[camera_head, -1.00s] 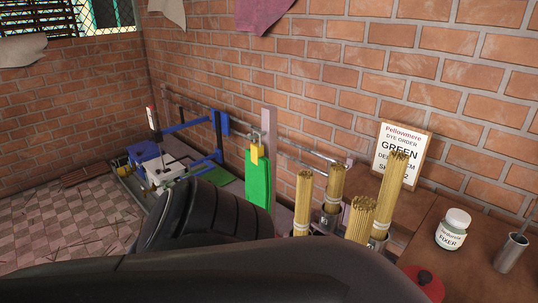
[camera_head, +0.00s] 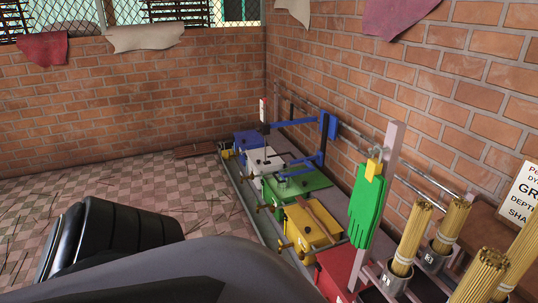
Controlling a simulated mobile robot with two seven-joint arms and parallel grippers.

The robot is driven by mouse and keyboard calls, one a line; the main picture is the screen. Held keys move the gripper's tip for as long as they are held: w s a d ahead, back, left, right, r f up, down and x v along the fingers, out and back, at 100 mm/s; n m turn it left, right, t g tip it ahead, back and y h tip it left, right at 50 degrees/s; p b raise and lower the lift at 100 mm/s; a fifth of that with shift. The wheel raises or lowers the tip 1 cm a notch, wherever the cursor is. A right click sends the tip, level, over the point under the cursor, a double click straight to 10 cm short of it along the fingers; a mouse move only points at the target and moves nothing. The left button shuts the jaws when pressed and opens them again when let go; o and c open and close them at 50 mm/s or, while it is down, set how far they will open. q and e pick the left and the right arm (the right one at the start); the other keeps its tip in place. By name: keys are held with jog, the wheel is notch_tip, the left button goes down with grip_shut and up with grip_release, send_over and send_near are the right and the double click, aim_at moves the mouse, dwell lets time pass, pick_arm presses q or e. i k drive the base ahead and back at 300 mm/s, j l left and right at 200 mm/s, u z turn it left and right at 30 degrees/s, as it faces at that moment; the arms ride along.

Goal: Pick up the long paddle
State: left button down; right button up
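I cannot clearly pick out the long paddle. A thin brown wooden piece (camera_head: 319,219) lies across the top of the yellow box (camera_head: 303,234) in the row along the right wall; it may be a paddle, but it is too small to tell. Dark thin sticks show near the white box (camera_head: 257,162), also too small to name. Neither gripper is visible. A dark arm of mine fills the lower left and bottom of the view and hides the floor and part of the row behind it.
A row of blue (camera_head: 247,143), white, green (camera_head: 297,186), yellow and red (camera_head: 337,270) boxes runs along the brick wall. A green glove (camera_head: 367,207) hangs on a post. Incense bundles (camera_head: 412,237) stand in cups at the right. The tiled floor (camera_head: 120,177) at left is mostly open.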

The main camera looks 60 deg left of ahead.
aim_at(302, 202)
jog(key=u, duration=1.65)
jog(key=z, duration=2.35)
jog(key=u, duration=2.3)
